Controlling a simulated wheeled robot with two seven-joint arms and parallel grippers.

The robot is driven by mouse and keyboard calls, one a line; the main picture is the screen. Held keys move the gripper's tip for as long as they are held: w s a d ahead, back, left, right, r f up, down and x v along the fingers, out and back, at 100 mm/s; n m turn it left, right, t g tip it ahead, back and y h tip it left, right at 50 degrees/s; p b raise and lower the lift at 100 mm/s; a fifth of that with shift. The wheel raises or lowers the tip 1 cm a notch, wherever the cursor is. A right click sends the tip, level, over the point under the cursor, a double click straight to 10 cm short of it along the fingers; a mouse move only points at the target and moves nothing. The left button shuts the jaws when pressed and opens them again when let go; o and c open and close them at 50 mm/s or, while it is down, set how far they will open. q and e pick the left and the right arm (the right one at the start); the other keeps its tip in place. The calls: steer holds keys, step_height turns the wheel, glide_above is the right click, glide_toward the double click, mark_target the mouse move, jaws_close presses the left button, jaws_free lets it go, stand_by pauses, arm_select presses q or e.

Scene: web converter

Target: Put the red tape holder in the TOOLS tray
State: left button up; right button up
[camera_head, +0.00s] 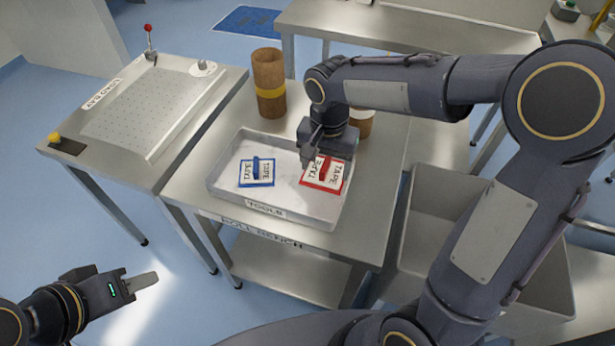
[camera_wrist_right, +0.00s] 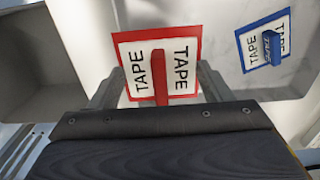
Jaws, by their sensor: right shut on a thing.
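The red tape holder (camera_head: 323,174) is a red-bordered white card marked TAPE with a red upright grip. It is within the right part of the TOOLS tray (camera_head: 228,198), a pale grey tray with its label on the front. Whether it touches the tray floor I cannot tell. My right gripper (camera_head: 309,158) reaches down over it and is shut on it. In the right wrist view the red tape holder (camera_wrist_right: 160,77) shows between the two fingers. My left gripper (camera_head: 143,283) is low at the left, away from the tray; its finger opening is hidden.
A blue tape holder (camera_head: 257,172) lies in the left part of the tray. A brown roll (camera_head: 268,85) with a yellow band stands behind the tray, and another brown roll (camera_head: 361,122) is behind my right wrist. A grey bin (camera_head: 425,188) stands right of the bench.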

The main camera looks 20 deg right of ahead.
mark_target(310, 165)
steer(key=w+f, duration=0.1)
steer(key=w+a+f, duration=0.1)
steer(key=f, duration=0.1)
steer(key=w+a+f, duration=0.1)
steer(key=f, duration=0.1)
steer(key=shift+a, duration=0.25)
step_height(310, 165, down, 4)
steer(key=shift+w+r, duration=0.1)
steer(key=shift+r, duration=0.15)
steer(key=shift+a+f, duration=0.1)
steer(key=o, duration=1)
steer(key=shift+c, duration=0.2)
